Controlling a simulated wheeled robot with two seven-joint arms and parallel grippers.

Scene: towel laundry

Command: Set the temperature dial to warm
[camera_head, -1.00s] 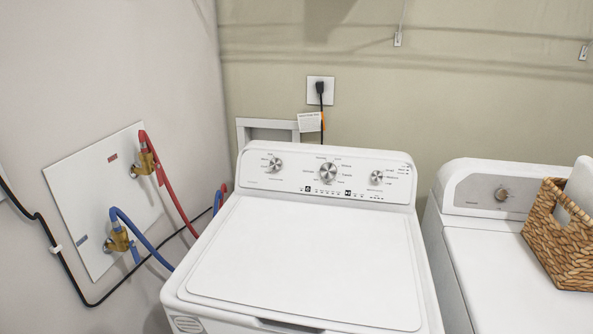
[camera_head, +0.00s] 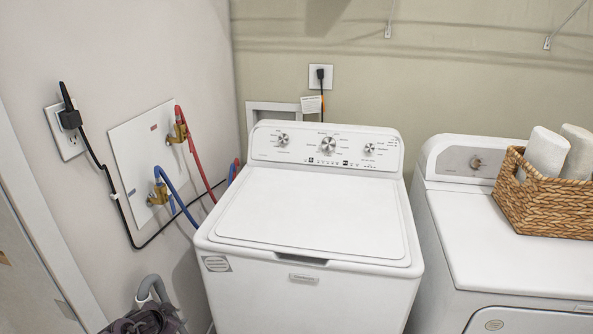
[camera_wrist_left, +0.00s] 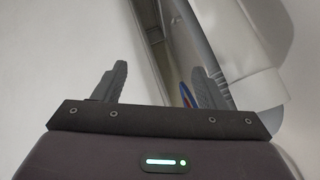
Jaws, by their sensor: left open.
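The white washer (camera_head: 310,215) stands in the middle of the head view with its lid shut. Its back panel carries three silver dials: a left dial (camera_head: 282,139), a larger middle dial (camera_head: 328,145) and a right dial (camera_head: 369,149). Their labels are too small to read, so I cannot tell which is the temperature dial or its setting. My left gripper (camera_head: 152,288) is at the bottom left, left of the washer's front and well away from the dials. In the left wrist view its grey fingers (camera_wrist_left: 160,80) are apart with nothing between them. My right gripper is out of view.
A dryer (camera_head: 510,255) stands right of the washer, with a wicker basket (camera_head: 545,205) of white rolls on top. Red (camera_head: 199,160) and blue (camera_head: 178,190) hoses and a black cord run along the left wall. The space above the washer lid is clear.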

